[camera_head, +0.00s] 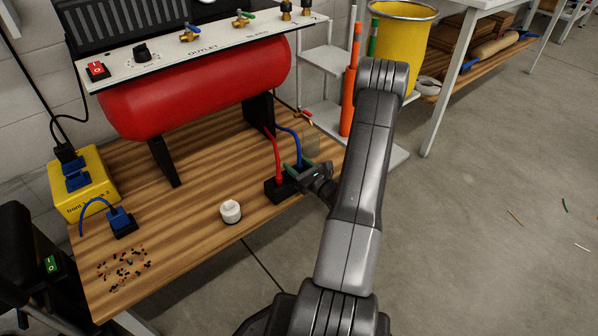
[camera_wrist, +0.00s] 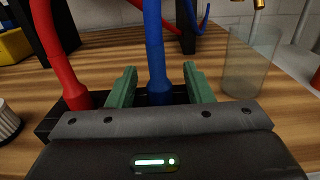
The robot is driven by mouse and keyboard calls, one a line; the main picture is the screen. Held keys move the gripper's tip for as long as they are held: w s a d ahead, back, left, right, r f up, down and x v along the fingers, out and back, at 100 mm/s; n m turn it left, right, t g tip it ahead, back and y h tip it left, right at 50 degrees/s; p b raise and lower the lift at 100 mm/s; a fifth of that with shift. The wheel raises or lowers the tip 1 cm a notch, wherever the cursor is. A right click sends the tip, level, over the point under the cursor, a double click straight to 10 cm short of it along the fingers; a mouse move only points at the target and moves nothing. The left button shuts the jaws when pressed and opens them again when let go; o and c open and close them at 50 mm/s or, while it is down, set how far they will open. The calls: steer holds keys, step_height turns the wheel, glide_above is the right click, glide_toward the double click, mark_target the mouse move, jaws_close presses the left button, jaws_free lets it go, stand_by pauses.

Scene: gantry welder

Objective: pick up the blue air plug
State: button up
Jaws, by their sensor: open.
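The blue air plug (camera_wrist: 158,92) stands upright in a black block (camera_wrist: 47,122), with its blue hose rising from it. In the head view its blue hose (camera_head: 299,146) curves up toward the red tank. My gripper (camera_wrist: 155,78) is open, with one green finger on each side of the blue plug. I cannot tell whether either finger touches it. The gripper also shows in the head view (camera_head: 300,166) over the block. A red plug (camera_wrist: 76,96) with a red hose stands in the same block, just left of the left finger.
A clear cup (camera_wrist: 248,62) stands right of the fingers. A white cylinder (camera_head: 231,211) stands on the wooden bench (camera_head: 190,222). The red tank (camera_head: 200,88) is behind. A blue connector (camera_head: 121,222) and scattered bits (camera_head: 125,266) lie at left.

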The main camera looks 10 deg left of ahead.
steer(key=shift+w+a, duration=0.25)
steer(key=shift+a, duration=0.1)
jaws_close()
